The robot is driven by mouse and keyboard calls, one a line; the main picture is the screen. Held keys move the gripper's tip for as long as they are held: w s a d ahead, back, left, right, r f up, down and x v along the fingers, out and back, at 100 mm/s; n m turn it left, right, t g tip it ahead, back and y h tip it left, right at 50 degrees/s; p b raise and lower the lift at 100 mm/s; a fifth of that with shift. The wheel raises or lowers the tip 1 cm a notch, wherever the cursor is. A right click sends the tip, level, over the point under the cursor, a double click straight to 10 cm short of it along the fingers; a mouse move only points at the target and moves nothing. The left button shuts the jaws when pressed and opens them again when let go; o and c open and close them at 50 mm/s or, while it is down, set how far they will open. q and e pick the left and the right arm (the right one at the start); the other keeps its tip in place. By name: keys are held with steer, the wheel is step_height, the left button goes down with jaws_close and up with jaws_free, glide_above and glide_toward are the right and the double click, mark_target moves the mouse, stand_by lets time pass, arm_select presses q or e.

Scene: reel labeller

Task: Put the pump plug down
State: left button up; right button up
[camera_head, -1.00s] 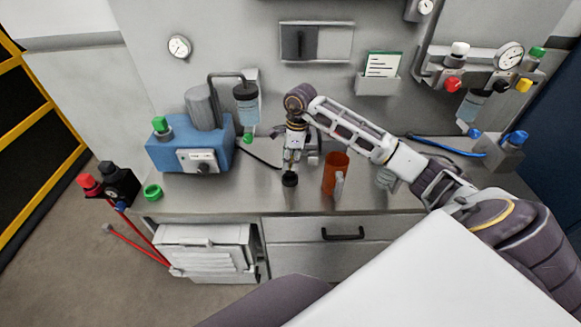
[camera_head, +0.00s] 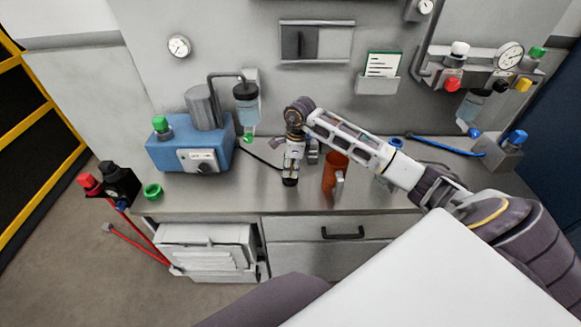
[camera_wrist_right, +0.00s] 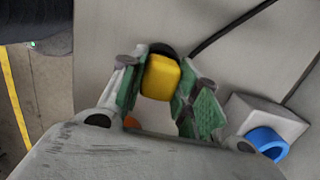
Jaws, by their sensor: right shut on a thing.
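The pump plug shows in the right wrist view as a yellow block (camera_wrist_right: 160,78) with a black part behind it. My right gripper (camera_wrist_right: 163,84) has its green-padded fingers on both sides of it and is shut on it. In the head view the right gripper (camera_head: 291,175) points down close to the bench top, with a dark end showing at its tips. Whether the plug touches the bench is hard to tell. A black cable runs from the blue pump (camera_head: 190,147) toward the gripper. My left gripper is not in view.
An orange cup (camera_head: 331,177) stands just right of the gripper. A green ring (camera_head: 153,191) lies near the bench's left end. A grey block with a blue ring (camera_wrist_right: 266,142) shows in the wrist view. Bare bench top (camera_head: 235,195) lies left of the gripper.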

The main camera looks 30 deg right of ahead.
steer(key=o, duration=0.8)
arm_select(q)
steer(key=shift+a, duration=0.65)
arm_select(e)
steer(key=o, duration=0.3)
steer(key=shift+r, duration=0.1)
steer(key=shift+r, duration=0.5)
steer(key=r, duration=0.6)
steer(key=d+r, duration=0.1)
steer(key=r, duration=0.2)
steer(key=shift+s+b, duration=0.3)
steer(key=shift+b, duration=0.05)
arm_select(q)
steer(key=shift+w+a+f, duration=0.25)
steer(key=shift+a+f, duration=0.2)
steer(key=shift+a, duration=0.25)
arm_select(e)
step_height(320, 180, up, 2)
steer(key=shift+s+d, duration=0.1)
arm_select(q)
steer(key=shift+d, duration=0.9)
